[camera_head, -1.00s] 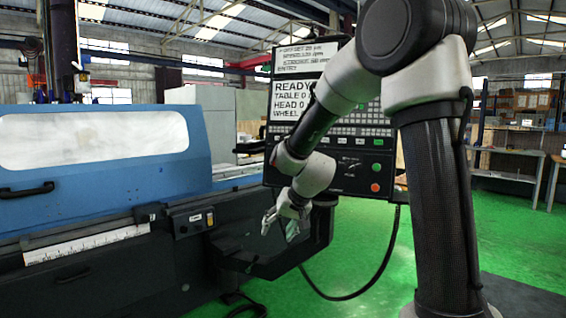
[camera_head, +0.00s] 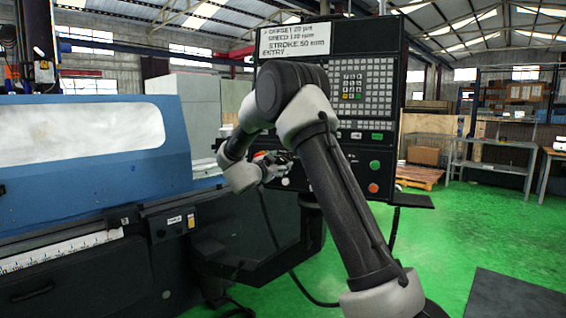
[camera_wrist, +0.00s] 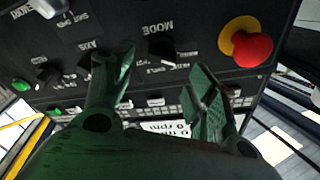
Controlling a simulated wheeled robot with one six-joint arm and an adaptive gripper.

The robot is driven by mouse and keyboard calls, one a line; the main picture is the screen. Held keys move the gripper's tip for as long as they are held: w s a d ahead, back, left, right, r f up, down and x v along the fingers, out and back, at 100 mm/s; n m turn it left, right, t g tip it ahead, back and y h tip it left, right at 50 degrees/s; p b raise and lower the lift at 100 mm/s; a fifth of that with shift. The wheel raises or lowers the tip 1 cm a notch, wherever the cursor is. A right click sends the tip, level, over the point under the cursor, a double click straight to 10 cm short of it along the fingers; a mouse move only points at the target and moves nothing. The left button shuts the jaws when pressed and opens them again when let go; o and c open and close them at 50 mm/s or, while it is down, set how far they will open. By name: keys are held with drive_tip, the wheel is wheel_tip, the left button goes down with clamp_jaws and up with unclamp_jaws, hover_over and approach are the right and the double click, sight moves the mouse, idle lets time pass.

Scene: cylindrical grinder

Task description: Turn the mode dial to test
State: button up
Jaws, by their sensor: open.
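The mode dial (camera_wrist: 160,47) is a black knob on the dark control panel, under the upside-down word MODE in the wrist view. Small position labels beside it are too blurred to read surely, so its setting is unclear. My gripper (camera_wrist: 160,64) is open, its two green-tinted fingers on either side of the dial in the picture. Whether they touch it cannot be told. In the head view my gripper (camera_head: 274,166) is at the lower left of the control panel (camera_head: 385,75); my arm hides the dial there.
A red emergency stop (camera_wrist: 252,50) on a yellow ring sits right of the dial in the wrist view. The axis dial (camera_wrist: 86,63) is to its left, partly behind a finger. The blue grinder (camera_head: 100,170) stands left.

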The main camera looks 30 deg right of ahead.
sight(285, 160)
drive_tip(key=shift+x, duration=2.2)
drive_tip(key=c, duration=1)
